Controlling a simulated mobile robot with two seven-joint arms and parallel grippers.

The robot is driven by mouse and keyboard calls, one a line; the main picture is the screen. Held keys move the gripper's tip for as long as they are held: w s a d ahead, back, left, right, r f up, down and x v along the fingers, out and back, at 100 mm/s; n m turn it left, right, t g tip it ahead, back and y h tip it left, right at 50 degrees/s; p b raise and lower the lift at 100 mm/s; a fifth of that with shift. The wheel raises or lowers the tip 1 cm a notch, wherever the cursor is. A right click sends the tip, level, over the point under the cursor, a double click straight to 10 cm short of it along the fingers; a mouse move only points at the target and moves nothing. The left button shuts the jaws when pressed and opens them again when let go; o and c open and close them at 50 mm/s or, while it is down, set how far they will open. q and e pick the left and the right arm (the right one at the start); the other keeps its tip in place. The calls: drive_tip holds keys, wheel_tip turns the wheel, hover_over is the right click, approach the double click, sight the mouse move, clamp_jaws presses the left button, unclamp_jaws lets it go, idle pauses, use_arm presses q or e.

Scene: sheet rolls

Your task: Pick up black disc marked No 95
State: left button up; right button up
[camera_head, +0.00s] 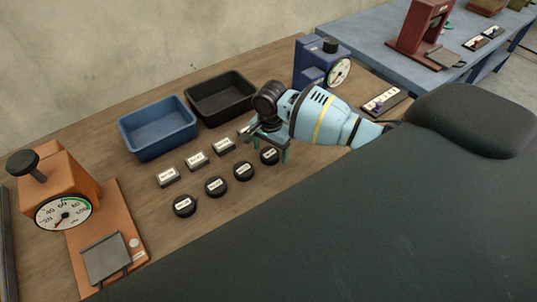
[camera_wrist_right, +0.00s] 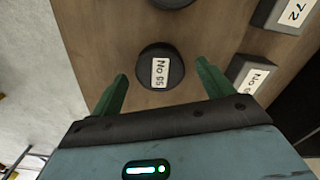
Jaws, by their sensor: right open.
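Several black discs lie in a slanting row on the wooden table. The rightmost black disc (camera_head: 269,156) is under my right gripper (camera_head: 267,148). In the right wrist view this disc (camera_wrist_right: 146,66) has a white label that seems to read No 95, though the first digit is small and could be a 6. My right gripper (camera_wrist_right: 162,72) is open, with its green fingers apart on either side of the disc in that view. The disc rests on the table and is not gripped. My left gripper is not in view.
White-labelled blocks (camera_head: 197,161) stand behind the discs; one (camera_wrist_right: 250,76) is close to my right finger. A blue bin (camera_head: 128,128) and a black bin (camera_head: 193,104) stand further back. An orange gauge press (camera_head: 90,190) is at left, a blue gauge device (camera_head: 310,62) behind my right arm.

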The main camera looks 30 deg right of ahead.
sight(270, 153)
drive_tip(key=shift+f, duration=0.3)
drive_tip(key=shift+c, duration=0.3)
drive_tip(key=shift+r, duration=0.1)
drive_tip(key=c, duration=1)
drive_tip(key=shift+r, duration=0.1)
drive_tip(key=shift+c, duration=0.2)
drive_tip(key=shift+w+r, duration=0.1)
drive_tip(key=shift+r, duration=0.5)
wheel_tip(270, 153, up, 3)
drive_tip(key=shift+f, duration=0.2)
drive_tip(key=s+a, duration=0.4)
drive_tip(key=s, duration=1.1)
drive_tip(key=shift+s+r+p, duration=0.35)
drive_tip(key=shift+r, duration=0.1)
